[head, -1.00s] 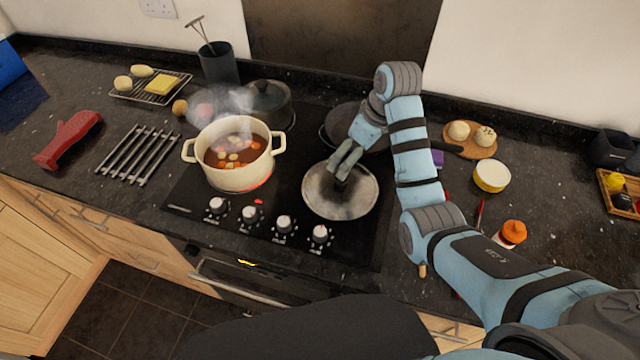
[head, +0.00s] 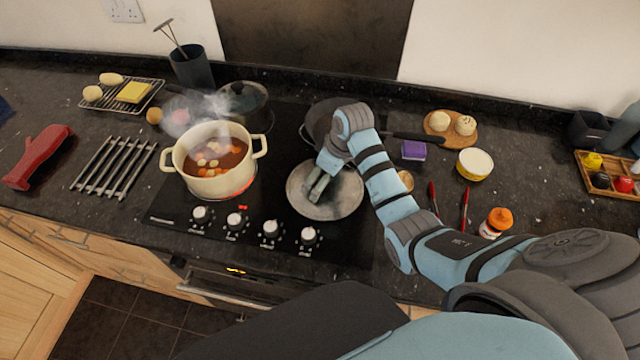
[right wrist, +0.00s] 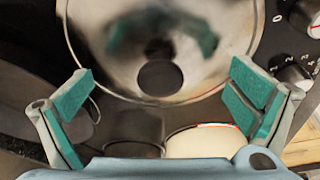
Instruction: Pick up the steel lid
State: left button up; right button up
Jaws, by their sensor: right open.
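The steel lid (head: 340,203) is a round, shiny disc lying on the front right of the hob. In the right wrist view the lid (right wrist: 100,40) fills the upper middle, with a dark round knob (right wrist: 160,78). My right gripper (head: 317,188) is over the lid, and its fingers hide the knob in the head view. In the right wrist view my right gripper (right wrist: 160,108) is open, with its green pads wide apart on either side of the knob and nothing between them. I cannot tell the exact height gap. My left gripper is not in view.
A steaming cream pot of soup (head: 190,182) stands left of the lid. A dark pan (head: 318,118) sits behind it, its handle pointing right. Control knobs (head: 270,229) line the hob front. A purple box (head: 413,150) and an orange-capped jar (head: 498,220) are on the right.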

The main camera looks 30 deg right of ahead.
jog(key=shift+s+r, duration=0.1)
jog(key=shift+s, duration=0.05)
jog(key=c, duration=1.6)
jog(key=shift+s, duration=0.15)
jog(key=c, duration=0.7)
jog(key=shift+o, duration=0.2)
